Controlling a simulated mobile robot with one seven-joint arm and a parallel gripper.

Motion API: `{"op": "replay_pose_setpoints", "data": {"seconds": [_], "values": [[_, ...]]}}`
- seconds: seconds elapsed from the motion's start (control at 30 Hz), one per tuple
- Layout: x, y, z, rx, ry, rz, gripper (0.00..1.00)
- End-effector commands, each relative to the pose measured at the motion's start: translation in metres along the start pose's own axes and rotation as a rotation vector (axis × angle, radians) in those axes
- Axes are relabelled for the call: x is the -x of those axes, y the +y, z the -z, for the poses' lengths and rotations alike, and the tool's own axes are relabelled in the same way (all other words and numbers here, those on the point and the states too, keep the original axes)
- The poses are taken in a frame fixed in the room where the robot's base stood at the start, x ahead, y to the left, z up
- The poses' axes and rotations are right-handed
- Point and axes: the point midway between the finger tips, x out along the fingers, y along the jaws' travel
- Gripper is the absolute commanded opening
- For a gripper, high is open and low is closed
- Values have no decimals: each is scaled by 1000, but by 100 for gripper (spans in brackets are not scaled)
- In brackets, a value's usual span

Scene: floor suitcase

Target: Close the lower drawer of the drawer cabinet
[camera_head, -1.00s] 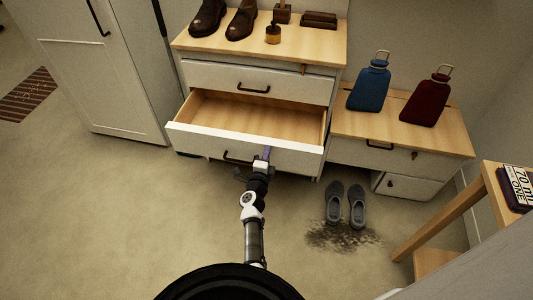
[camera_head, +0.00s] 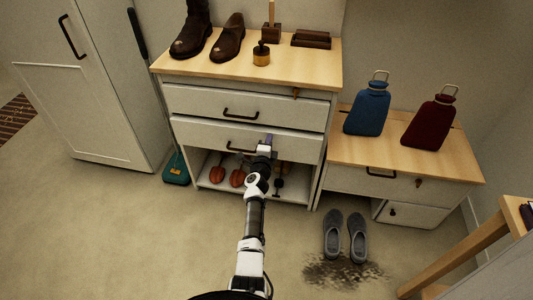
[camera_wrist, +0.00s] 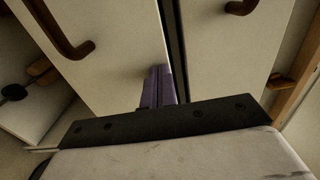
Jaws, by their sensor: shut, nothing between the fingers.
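The drawer cabinet (camera_head: 158,70) is white with a wooden top. Its lower drawer (camera_head: 205,134) has a white front and a dark handle; it looks flush or nearly flush under the upper drawer (camera_head: 190,102), and its inside does not show. My gripper (camera_head: 268,139) is shut and empty, right of the lower handle. In the wrist view, the purple fingertips (camera_wrist: 158,86) are at the lower drawer's front (camera_wrist: 115,65), near its top edge; contact looks likely. A narrow dark gap separates the two fronts.
Shoes (camera_head: 192,35) and brushes stand on top. A low cabinet with blue (camera_head: 367,110) and dark red (camera_head: 430,122) bottles stands right.

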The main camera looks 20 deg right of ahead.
Motion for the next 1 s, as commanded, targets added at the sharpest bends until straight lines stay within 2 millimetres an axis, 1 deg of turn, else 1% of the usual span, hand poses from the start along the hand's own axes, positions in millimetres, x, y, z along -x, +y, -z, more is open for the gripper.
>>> {"op": "replay_pose_setpoints", "data": {"seconds": [0.03, 0.1, 0.33, 0.77, 1.0], "values": [[-3, 2, 0, 0, 0, -1, 0], [-7, 1, 0, 0, 0, 0, 0], [-12, 0, 0, 0, -1, 0, 0], [-13, -2, 0, 0, -3, 1, 0], [-10, -2, 2, -1, -1, 1, 0]]}}
